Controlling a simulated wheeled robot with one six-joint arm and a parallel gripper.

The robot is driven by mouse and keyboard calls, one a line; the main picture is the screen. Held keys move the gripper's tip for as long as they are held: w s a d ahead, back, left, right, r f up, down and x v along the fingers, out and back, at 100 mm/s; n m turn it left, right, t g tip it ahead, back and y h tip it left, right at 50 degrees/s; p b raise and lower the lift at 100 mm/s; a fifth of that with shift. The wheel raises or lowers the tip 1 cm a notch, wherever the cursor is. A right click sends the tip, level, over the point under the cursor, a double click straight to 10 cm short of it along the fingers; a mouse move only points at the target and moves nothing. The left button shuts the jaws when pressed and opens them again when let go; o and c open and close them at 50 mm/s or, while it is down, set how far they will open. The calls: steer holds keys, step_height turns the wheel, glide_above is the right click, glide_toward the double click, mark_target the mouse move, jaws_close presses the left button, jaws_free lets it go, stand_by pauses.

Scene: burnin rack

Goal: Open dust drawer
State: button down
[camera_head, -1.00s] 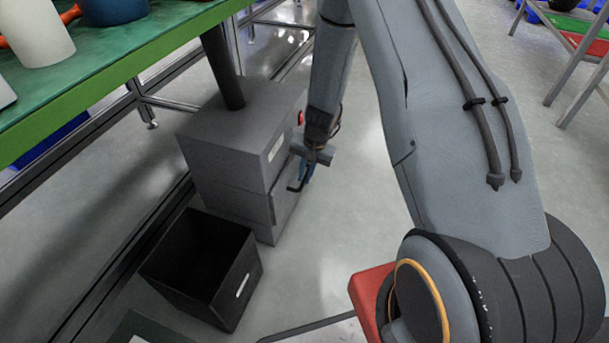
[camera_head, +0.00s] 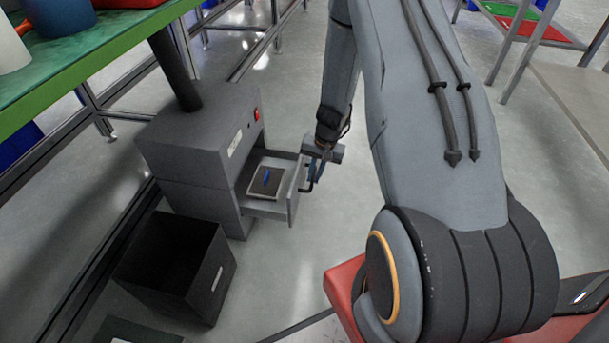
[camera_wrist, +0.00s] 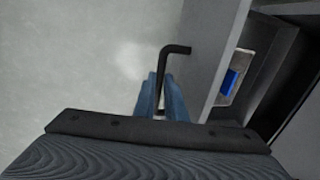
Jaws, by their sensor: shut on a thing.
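The dust drawer (camera_head: 273,208) is pulled out of the front of a grey box-shaped unit (camera_head: 190,140) standing on the floor.
An open black bin (camera_head: 222,275) stands on the floor in front of the unit, left of the drawer. A green-edged table (camera_head: 95,58) is at the upper left. A red block (camera_head: 342,283) is near my arm's base. The floor right of the drawer is clear.

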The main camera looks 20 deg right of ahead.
steer(key=shift+d, duration=0.2)
steer(key=c, duration=1.8)
jaws_free()
steer(key=shift+a, duration=0.1)
steer(key=r+p, duration=0.1)
steer(key=r, duration=0.1)
steer(key=r+p, duration=0.1)
steer(key=r, duration=0.2)
steer(key=s+d+r+p, duration=0.1)
steer(key=r, duration=0.1)
steer(key=shift+r, duration=0.35)
